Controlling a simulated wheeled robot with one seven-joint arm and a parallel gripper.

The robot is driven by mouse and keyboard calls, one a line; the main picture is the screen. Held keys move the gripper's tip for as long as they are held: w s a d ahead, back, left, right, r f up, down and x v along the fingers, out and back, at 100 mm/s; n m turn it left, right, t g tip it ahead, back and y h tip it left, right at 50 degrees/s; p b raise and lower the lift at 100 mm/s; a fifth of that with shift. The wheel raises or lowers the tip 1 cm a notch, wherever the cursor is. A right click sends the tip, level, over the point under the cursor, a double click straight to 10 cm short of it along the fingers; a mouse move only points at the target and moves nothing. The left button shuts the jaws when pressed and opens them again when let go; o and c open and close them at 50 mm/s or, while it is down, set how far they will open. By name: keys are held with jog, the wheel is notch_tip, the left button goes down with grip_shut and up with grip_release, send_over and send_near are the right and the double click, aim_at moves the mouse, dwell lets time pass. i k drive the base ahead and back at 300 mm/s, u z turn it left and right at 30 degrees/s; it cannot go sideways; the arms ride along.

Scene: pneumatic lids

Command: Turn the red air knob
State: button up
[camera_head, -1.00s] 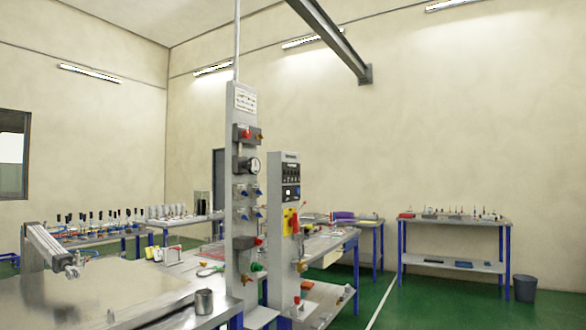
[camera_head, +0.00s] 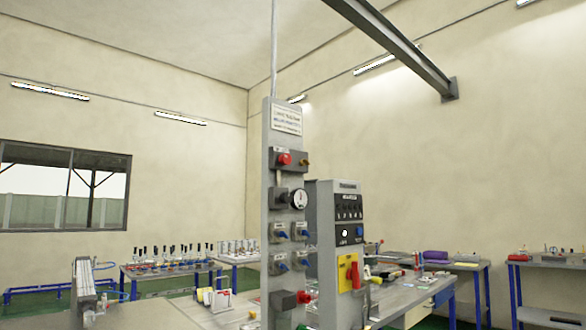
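A grey upright column (camera_head: 267,215) stands near the middle of the camera_head view. A red round knob (camera_head: 284,159) sits on a dark block near its top, under a white printed sign (camera_head: 286,119). A second red knob (camera_head: 304,297) sticks out to the right from a dark block low on the column. I cannot tell from the picture which of the two is the air knob. A round gauge (camera_head: 299,199) and several blue-handled valves (camera_head: 281,236) sit between them. My gripper is not in view.
A grey control box (camera_head: 348,215) with a yellow-and-red switch (camera_head: 349,272) stands just right of the column. A metal bench top (camera_head: 150,315) with a cylinder mechanism (camera_head: 85,285) lies at the lower left. Benches with small parts line the back.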

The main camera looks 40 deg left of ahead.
aim_at(284, 159)
jog(key=u, duration=0.3)
jog(key=i, duration=1.2)
jog(key=u, duration=0.6)
jog(key=i, duration=0.5)
jog(key=u, duration=0.1)
